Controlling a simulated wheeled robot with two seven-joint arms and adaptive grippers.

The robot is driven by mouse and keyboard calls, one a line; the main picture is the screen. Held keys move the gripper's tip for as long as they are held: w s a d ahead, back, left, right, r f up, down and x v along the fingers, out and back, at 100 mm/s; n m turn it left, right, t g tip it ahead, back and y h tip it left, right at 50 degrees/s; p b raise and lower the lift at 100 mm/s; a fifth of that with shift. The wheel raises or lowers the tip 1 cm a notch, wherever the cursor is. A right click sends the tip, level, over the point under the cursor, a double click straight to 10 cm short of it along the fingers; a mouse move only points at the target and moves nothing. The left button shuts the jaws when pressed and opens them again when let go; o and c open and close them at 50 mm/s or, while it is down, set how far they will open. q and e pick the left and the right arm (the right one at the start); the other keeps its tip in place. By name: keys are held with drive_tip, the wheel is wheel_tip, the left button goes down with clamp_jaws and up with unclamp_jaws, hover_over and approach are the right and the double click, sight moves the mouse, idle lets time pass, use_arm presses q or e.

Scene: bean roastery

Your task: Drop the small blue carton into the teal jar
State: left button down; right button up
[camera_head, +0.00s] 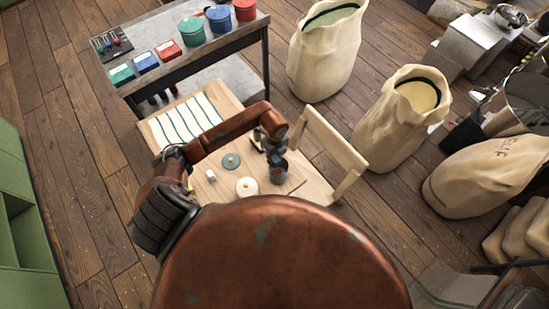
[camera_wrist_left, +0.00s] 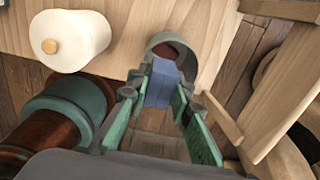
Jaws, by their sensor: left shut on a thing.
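The small blue carton (camera_wrist_left: 161,84) is held between the fingers of my left gripper (camera_wrist_left: 158,100) in the wrist view. The teal jar (camera_head: 279,176) stands upright on the light wooden table, with my left gripper (camera_head: 274,150) close over it in the head view. In the wrist view the jar's round mouth (camera_wrist_left: 208,58) is open behind the carton, and something reddish-brown shows inside. The carton overlaps the jar's near rim in that view; I cannot tell whether they touch. My right gripper is not in view.
A white lidded pot (camera_head: 247,187) with a wooden knob, a teal disc (camera_head: 231,160) and a small white item (camera_head: 211,175) are beside the jar. A striped cloth (camera_head: 185,120) covers the table's far end. A wooden chair (camera_head: 331,145) stands at the right. Open sacks (camera_head: 326,60) stand beyond.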

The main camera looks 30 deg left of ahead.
sight(275, 158)
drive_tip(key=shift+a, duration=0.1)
use_arm(q)
drive_tip(key=c, duration=1.7)
unclamp_jaws()
drive_tip(key=shift+o, duration=0.2)
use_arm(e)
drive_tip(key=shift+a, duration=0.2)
use_arm(q)
wheel_tip(275, 158, up, 12)
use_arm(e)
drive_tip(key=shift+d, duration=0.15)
